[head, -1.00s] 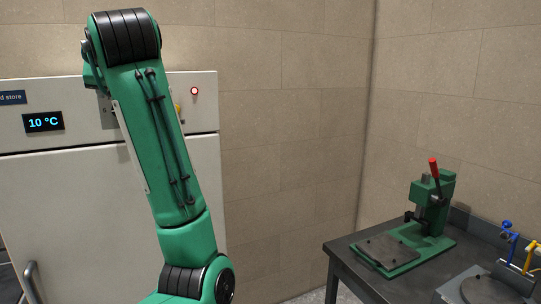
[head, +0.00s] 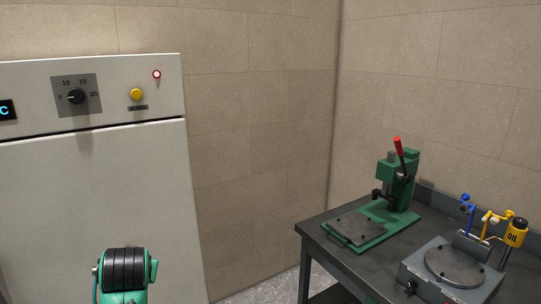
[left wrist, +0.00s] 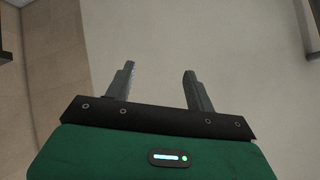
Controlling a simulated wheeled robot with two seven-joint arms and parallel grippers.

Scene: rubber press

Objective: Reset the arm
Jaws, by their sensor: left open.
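My left gripper (left wrist: 158,85) is in the left wrist view, with its two grey fingers spread apart and nothing between them. Behind the fingers is only a plain pale surface. In the head view, part of my green left arm with a black ribbed joint shows at the bottom left, in front of the white cabinet; the left gripper itself is outside that view. My right arm and gripper show in neither view.
A white cold-store cabinet (head: 90,210) with a dial (head: 76,96), yellow button (head: 137,94) and red lamp (head: 157,74) stands at left.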

